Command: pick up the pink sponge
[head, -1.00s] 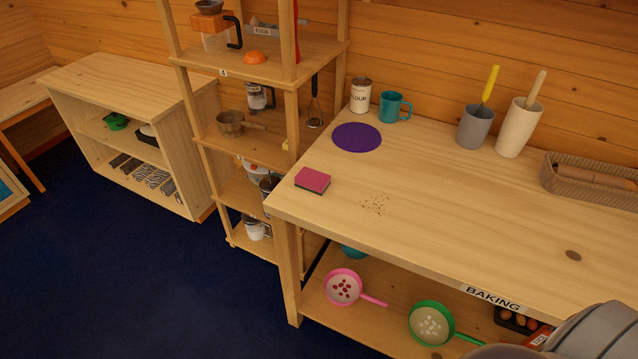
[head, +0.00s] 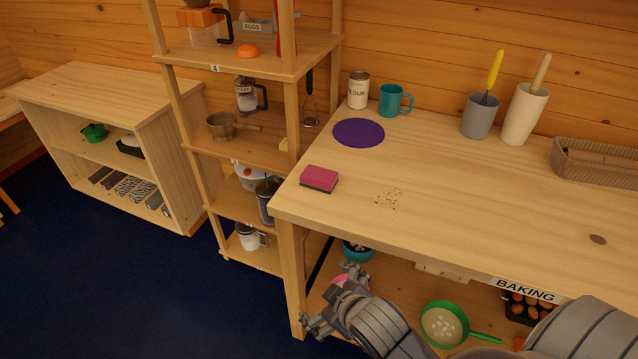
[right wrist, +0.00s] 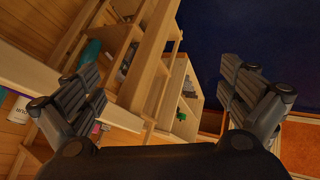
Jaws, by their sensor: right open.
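The pink sponge (head: 319,179) lies flat near the left end of the wooden baking table (head: 480,205), with a dark underside. My right gripper (head: 333,299) is open and empty. In the head view it appears below the sponge, by the table's front left corner, and it covers most of the pink pan on the lower shelf. In the right wrist view its two fingers (right wrist: 160,97) are wide apart with nothing between them up close. I cannot make out the sponge clearly in that view. My left gripper is not in view.
A purple round mat (head: 358,132), a flour can (head: 358,90) and a teal mug (head: 392,101) stand behind the sponge. Brown crumbs (head: 388,199) lie to its right. A shelf rack (head: 291,110) stands close on the left. The tabletop around the sponge is mostly clear.

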